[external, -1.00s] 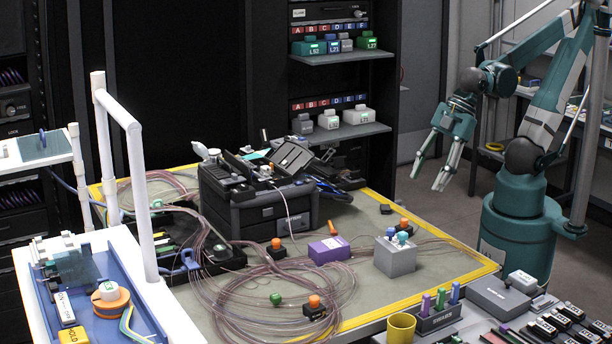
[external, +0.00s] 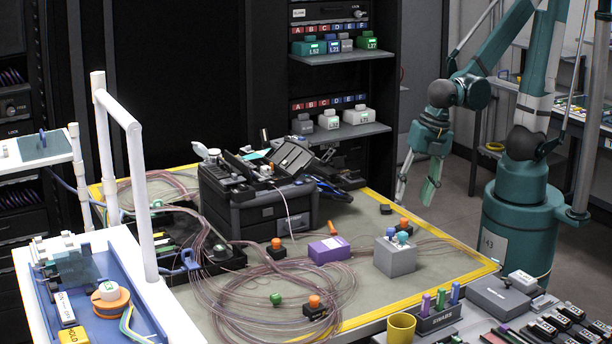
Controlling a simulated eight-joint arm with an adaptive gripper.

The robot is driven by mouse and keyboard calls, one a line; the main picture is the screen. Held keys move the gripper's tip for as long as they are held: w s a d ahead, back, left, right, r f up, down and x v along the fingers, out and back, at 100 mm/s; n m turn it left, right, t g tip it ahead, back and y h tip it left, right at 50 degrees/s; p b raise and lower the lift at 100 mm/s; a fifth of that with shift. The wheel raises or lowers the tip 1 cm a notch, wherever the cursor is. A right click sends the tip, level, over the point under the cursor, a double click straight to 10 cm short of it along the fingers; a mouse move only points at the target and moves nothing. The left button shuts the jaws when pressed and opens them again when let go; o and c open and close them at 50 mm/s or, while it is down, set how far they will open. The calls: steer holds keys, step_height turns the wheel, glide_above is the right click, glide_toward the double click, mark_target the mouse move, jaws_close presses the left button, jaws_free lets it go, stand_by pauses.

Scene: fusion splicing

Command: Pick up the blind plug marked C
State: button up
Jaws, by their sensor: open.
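My gripper (external: 414,192) is open and empty, its fingers pointing down at the right rear edge of the yellow-bordered work mat (external: 450,276). No blind plug can be made out with a readable C on it. Grey and white blocks, among them one grey block (external: 329,120), sit on the lower rack shelf (external: 350,133) under a strip lettered A to F. Small black pieces with orange tops, one of them here (external: 276,245), and a green-topped piece (external: 275,299) lie on the mat. I cannot tell which piece is the plug.
A black splicer case (external: 262,208), a purple box (external: 329,250) and a grey block with knobs (external: 395,258) stand on the mat. Coiled fibres spread over its front. A yellow cup (external: 401,328) and a swabs holder (external: 438,317) are at front right. The upper shelf (external: 342,58) holds labelled modules.

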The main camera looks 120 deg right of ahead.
mark_target(406, 220)
steer(key=shift+s+d+f+n+g+h+p, duration=0.1)
steer(key=shift+d+f+n+g+p, duration=0.25)
steer(key=shift+f+n, duration=0.4)
steer(key=shift+w+d+f+n+g+h+p, duration=0.1)
steer(key=shift+d+f+n+g+p, duration=0.25)
steer(key=shift+n, duration=0.65)
steer(key=shift+s+d+f+n+g+h+p, duration=0.1)
steer(key=shift+d+f+n+g+p, duration=0.2)
steer(key=shift+f+n, duration=0.5)
steer(key=shift+a, duration=0.15)
steer(key=shift+f+b, duration=0.4)
steer(key=shift+f, duration=0.8)
steer(key=shift+d, duration=0.2)
steer(key=shift+w+d+f+b, duration=0.1)
steer(key=shift+f+b, duration=0.25)
steer(key=shift+f, duration=0.5)
steer(key=shift+w+d+f+b, duration=0.15)
steer(key=shift+f+b, duration=0.15)
steer(key=shift+f, duration=0.55)
steer(key=shift+w+d+f+b, duration=0.1)
steer(key=shift+f+b, duration=0.25)
steer(key=shift+f, duration=0.5)
steer(key=shift+s, duration=0.1)
steer(key=c, duration=1.1)
